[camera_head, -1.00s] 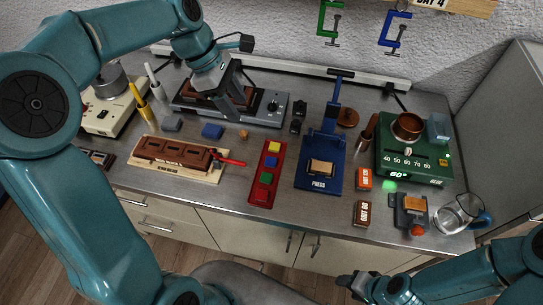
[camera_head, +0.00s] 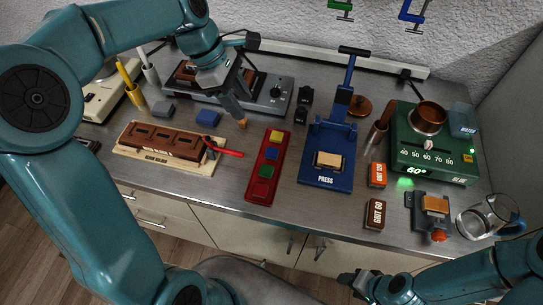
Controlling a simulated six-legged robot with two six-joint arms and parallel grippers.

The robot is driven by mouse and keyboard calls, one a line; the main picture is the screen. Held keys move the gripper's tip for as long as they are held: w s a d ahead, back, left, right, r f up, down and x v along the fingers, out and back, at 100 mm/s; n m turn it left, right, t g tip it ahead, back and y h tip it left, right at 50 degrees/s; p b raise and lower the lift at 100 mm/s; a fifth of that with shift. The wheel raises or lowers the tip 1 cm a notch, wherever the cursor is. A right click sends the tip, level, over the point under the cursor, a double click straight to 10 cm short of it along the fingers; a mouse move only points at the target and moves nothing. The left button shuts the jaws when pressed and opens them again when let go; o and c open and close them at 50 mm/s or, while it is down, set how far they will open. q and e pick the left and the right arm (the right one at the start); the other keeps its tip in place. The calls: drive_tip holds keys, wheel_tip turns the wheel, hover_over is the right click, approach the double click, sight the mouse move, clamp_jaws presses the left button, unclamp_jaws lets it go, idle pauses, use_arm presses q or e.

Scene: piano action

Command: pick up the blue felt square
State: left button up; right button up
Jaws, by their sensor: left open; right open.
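A small blue square block (camera_head: 208,118) lies on the bench between a grey block and my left gripper. A second blue square (camera_head: 271,154) sits in the red tray (camera_head: 250,196), between a yellow and a green square. I cannot tell from the picture which of the two is felt. My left gripper (camera_head: 240,113) points down, open, to the right of the loose blue block and apart from it. A small tan piece (camera_head: 243,123) shows at its fingertips. My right gripper (camera_head: 352,283) is at the bottom edge, in front of the bench, open and far from both blue squares.
A brown block in a wooden holder (camera_head: 205,168) with a red-handled tool lies at front left. A grey machine (camera_head: 276,94) stands behind the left gripper. A blue press (camera_head: 325,181) and a green heater (camera_head: 430,178) stand to the right. Bare bench lies around the loose block's front.

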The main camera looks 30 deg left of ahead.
use_arm(q)
approach(271, 152)
drive_tip(key=shift+w+d+f, duration=0.25)
drive_tip(key=shift+f, duration=0.35)
drive_tip(key=shift+w+d+f, duration=0.2)
drive_tip(key=shift+f, duration=0.35)
drive_tip(key=shift+s+d+f, duration=0.25)
drive_tip(key=shift+s+f, duration=0.1)
drive_tip(key=shift+f, duration=0.1)
drive_tip(key=x, duration=0.4)
drive_tip(key=shift+w+f, duration=0.2)
drive_tip(key=shift+f, duration=0.05)
drive_tip(key=shift+s+r, duration=0.1)
drive_tip(key=shift+s, duration=0.1)
drive_tip(key=shift+w, duration=0.1)
drive_tip(key=c, duration=0.8)
